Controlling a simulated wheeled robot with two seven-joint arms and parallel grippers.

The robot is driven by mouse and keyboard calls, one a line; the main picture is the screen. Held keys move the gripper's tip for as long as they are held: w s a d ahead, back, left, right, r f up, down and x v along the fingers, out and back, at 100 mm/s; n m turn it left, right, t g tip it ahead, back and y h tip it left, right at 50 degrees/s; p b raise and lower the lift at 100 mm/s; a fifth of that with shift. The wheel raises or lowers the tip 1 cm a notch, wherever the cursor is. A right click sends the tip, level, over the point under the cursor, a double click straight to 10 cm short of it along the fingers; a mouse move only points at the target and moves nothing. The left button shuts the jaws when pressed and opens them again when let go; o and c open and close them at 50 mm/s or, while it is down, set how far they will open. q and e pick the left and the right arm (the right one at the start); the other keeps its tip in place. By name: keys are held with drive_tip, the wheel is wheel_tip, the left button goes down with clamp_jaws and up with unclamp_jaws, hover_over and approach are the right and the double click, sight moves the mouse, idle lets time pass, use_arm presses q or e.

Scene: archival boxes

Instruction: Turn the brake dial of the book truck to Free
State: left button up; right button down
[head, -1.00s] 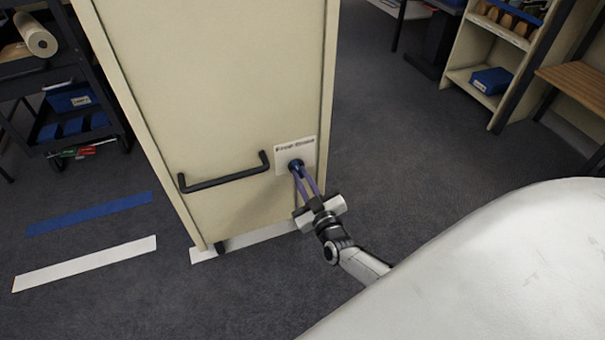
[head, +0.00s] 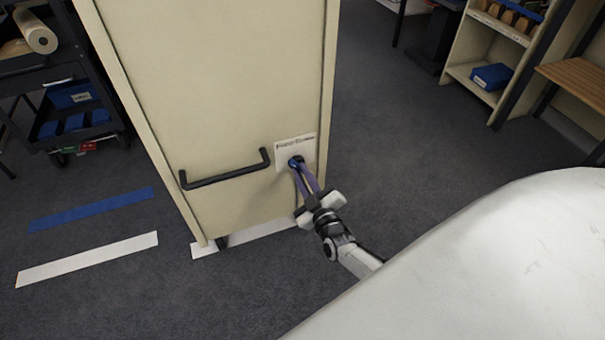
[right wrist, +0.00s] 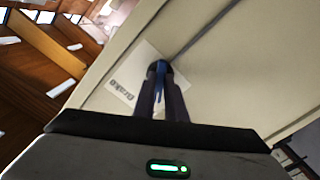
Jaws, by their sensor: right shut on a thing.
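The book truck (head: 215,90) is a tall cream cabinet with a black bar handle (head: 225,178) on its near face. Its blue brake dial (head: 295,162) sits on a white label plate (head: 309,146) at the right of that face. My right gripper (head: 299,169) is shut on the dial. In the right wrist view the fingers hold the blue dial (right wrist: 160,72) between them, and the plate (right wrist: 121,84) shows part of the word Brake. The dial's pointer setting cannot be read. My left gripper is not in view.
A dark cart (head: 60,85) with blue boxes and a paper roll stands at the left. Blue (head: 90,210) and white (head: 85,259) strips lie on the floor. A shelf (head: 495,50) and wooden bench (head: 578,78) stand at the right. Carpet around the truck is clear.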

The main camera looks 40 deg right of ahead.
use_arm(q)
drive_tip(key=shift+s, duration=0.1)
use_arm(e)
drive_tip(key=c, duration=1.8)
unclamp_jaws()
drive_tip(key=shift+s, duration=0.1)
